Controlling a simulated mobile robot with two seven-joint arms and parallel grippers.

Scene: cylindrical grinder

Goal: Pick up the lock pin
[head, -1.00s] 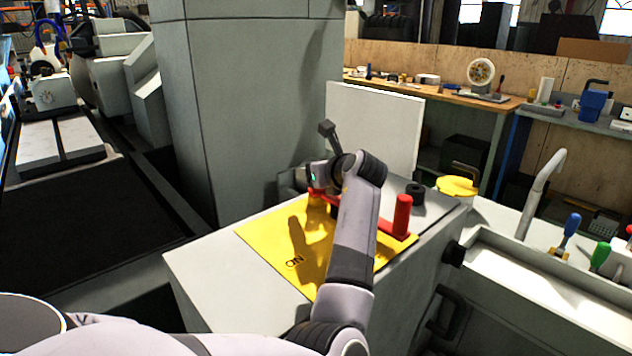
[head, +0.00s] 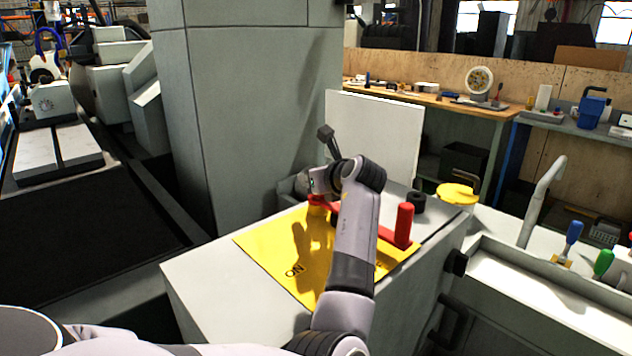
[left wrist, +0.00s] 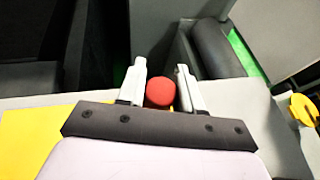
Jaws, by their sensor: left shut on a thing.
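The lock pin appears to be the red round-headed piece (left wrist: 160,93) between my left gripper's fingers in the left wrist view. My left gripper (left wrist: 161,72) is shut on it, one pale finger on each side. Its lower part is hidden. In the head view my left arm reaches over the yellow plate marked ON, and the gripper (head: 316,185) is largely hidden by its own wrist. Red shows just below it there, but I cannot tell whether this is the pin or the lever. My right gripper is in neither current view.
The yellow plate (head: 272,245) lies on a grey cabinet top. A red lever with an upright handle (head: 404,224) crosses it, partly behind my arm. A black knob (head: 417,202) and a yellow-lidded container (head: 458,194) are at right. A tall grey column (head: 245,110) stands behind.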

